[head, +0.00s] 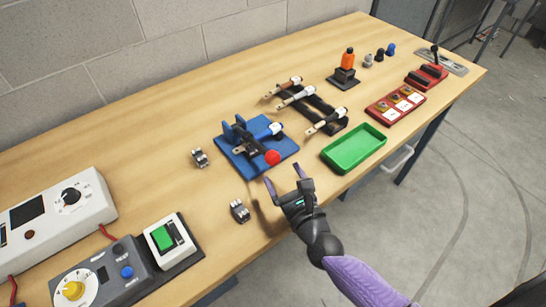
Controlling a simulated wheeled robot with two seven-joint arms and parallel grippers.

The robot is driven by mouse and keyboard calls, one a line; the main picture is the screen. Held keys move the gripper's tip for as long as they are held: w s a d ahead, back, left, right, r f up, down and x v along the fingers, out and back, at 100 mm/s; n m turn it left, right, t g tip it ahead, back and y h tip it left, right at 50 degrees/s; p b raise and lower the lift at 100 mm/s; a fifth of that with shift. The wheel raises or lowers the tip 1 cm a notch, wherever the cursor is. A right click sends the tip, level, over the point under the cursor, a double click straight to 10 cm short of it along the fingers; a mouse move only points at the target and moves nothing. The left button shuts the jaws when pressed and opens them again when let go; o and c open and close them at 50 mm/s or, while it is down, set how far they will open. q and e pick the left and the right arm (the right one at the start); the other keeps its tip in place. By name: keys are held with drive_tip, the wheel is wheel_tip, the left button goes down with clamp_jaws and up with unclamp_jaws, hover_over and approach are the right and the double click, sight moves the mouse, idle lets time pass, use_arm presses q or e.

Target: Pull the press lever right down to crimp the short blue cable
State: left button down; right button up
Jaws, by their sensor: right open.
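The press (258,168) is a blue base with blue uprights and dark parts, near the middle of the bench. Its lever ends in a red ball knob (272,158) at the front right of the base; the lever's shaft is hard to make out. A short blue cable (263,133) with a white tag lies at the press, its inner end hidden among the dark parts. My right gripper (284,175) is open and empty, fingertips just in front of the red knob, apparently apart from it. My left gripper is out of view.
A black rack (323,108) with several tagged cables stands behind, right of the press. A green tray (353,148) lies right of my gripper. Small metal connectors (240,210) sit left of it. Meters and a green-button box (165,238) fill the left end.

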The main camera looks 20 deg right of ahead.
sight(276, 164)
drive_tip(key=w, duration=0.6)
drive_tip(key=shift+a+b, duration=0.35)
clamp_jaws()
